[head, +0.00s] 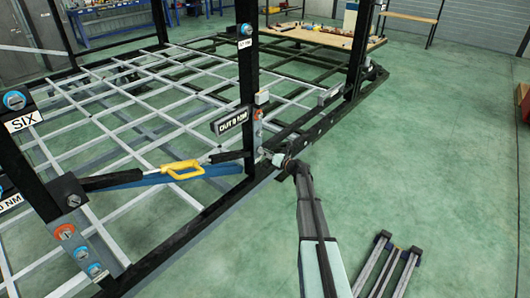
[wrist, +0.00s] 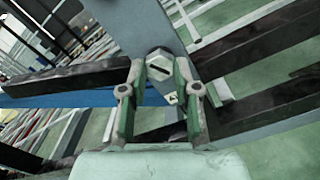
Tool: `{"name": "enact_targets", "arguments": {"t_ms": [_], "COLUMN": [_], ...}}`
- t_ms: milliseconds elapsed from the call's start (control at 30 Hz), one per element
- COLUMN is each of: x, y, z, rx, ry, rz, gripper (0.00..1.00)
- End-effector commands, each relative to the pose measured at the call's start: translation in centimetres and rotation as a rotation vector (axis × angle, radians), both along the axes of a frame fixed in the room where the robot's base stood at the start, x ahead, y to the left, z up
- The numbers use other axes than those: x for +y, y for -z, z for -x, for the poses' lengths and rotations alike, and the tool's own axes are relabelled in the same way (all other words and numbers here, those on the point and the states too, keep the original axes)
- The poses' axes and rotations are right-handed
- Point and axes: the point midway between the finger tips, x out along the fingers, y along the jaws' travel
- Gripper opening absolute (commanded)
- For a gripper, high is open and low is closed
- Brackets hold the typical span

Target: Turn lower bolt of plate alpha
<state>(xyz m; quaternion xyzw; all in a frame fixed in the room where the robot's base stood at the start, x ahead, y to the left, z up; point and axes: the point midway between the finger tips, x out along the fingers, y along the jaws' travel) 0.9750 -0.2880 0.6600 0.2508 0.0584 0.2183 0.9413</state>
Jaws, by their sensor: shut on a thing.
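A grey bolt head (wrist: 158,66) with a dark slot shows in the wrist view at the lower end of a grey plate (wrist: 155,25). My gripper (wrist: 159,72) has one finger on each side of this bolt head and is shut on it. In the head view my gripper (head: 277,158) is at the foot of the dark middle post, at the low end of a narrow grey plate (head: 257,128). The bolt itself is too small to tell there. No label naming the plate alpha is readable.
The dark post (head: 246,75) carries a torque sign (head: 231,121). The chassis grid (head: 130,110) lies behind. A workbench (head: 335,45) stands at the back. Open green floor (head: 440,150) is on the right.

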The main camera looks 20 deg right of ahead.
Motion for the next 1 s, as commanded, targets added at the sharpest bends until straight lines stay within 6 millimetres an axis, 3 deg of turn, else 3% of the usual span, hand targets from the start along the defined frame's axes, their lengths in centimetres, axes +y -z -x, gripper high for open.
{"name": "enact_targets", "arguments": {"t_ms": [367, 400, 433, 467, 800, 1000], "x": [-0.1, -0.1, -0.1, -0.1, -0.1, -1.0], "y": [0.2, 0.2, 0.2, 0.2, 0.0, 0.0], "z": [0.3, 0.3, 0.3, 0.2, 0.3, 2.1], "rx": [0.004, 0.004, 0.004, 0.004, 0.002, 0.003], "ry": [0.001, 0.001, 0.001, 0.001, 0.001, 0.003], "rz": [-0.001, -0.001, -0.001, -0.001, -0.002, -0.002], "gripper": [0.0, 0.41, 0.52, 0.56, 0.56, 0.56]}}
